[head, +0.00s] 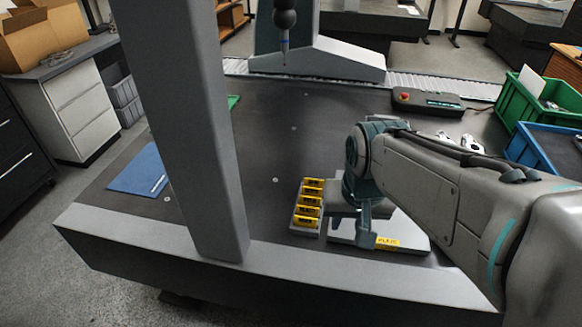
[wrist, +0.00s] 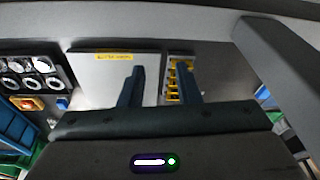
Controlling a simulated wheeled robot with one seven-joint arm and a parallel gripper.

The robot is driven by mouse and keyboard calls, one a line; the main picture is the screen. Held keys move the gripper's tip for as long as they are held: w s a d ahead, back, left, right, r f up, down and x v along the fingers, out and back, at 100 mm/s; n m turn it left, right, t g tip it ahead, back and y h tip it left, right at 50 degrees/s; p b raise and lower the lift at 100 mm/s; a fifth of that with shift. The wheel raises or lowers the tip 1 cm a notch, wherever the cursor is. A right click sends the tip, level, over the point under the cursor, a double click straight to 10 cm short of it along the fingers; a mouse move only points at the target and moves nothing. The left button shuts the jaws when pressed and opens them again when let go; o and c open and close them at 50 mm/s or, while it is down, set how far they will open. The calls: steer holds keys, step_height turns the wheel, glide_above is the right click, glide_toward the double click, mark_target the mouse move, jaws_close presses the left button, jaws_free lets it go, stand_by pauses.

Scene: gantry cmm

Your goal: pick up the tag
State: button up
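Several yellow tags (head: 309,202) with dark lettering stand in a row in a narrow grey rack (head: 302,230) on the dark table. The rack (wrist: 177,57) and its yellow tags (wrist: 173,76) also show in the wrist view, partly covered by a finger. A yellow label (head: 388,243) lies on the front edge of a pale plate (head: 410,229) beside the rack; it also shows in the wrist view (wrist: 114,57). My gripper (head: 364,232) is just right of the rack in the head view, over the plate. In the wrist view my gripper (wrist: 160,80) has its fingers apart, with nothing held.
A grey column (head: 190,130) rises at the table's front left. A blue mat (head: 141,170) lies left of it. A control box (head: 428,103) sits at the back right, and green (head: 525,100) and blue bins (head: 530,152) stand at the right. The table's middle is clear.

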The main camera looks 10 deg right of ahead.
steer(key=w+m+b, duration=0.2)
steer(key=w+m, duration=0.3)
steer(key=w, duration=0.5)
steer(key=m+g+b, duration=0.3)
steer(key=m+b, duration=0.3)
steer(key=m, duration=0.8)
glide_above(312, 189)
step_height(312, 189, down, 12)
steer(key=shift+m, duration=0.4)
steer(key=shift+w+f+b, duration=0.1)
steer(key=shift+f+b, duration=0.65)
steer(key=shift+f, duration=6.25)
jaws_close()
